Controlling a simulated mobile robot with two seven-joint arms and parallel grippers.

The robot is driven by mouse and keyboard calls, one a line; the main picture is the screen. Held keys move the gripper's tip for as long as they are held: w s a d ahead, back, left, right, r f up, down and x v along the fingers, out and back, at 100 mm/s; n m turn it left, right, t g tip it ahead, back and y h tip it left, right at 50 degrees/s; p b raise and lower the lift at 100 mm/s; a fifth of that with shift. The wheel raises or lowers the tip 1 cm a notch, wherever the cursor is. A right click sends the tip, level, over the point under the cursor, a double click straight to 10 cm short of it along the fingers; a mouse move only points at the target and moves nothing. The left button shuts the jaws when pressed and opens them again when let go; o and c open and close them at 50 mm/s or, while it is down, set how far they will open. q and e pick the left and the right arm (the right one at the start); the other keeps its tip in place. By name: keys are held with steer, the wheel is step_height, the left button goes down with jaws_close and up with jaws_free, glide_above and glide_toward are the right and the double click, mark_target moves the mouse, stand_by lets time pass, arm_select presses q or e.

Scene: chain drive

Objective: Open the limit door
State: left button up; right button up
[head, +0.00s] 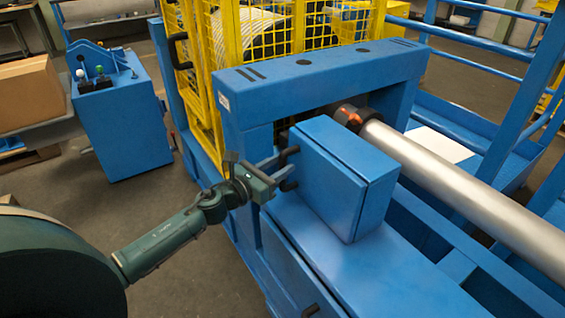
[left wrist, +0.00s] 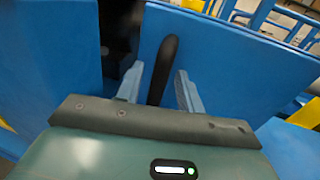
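The limit door appears to be the blue front panel (head: 330,192) of a box on the machine bed, and it looks shut. A black bar handle (head: 291,152) stands at its left edge. In the left wrist view, the blue panel (left wrist: 235,65) fills the right side and the dark handle (left wrist: 163,65) stands upright. My left gripper (head: 279,172) is at the handle, also visible in the left wrist view (left wrist: 159,88). Its fingers are apart, one on each side of the handle, with narrow gaps showing. My right gripper is out of view.
A steel shaft (head: 450,185) runs behind the box at right. A blue gantry frame (head: 310,78) and yellow mesh guard (head: 265,35) stand behind. A blue console (head: 122,130) is at left. The floor (head: 190,275) left of the machine is clear.

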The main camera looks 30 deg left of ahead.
arm_select(q)
steer(key=shift+x, duration=0.85)
jaws_close()
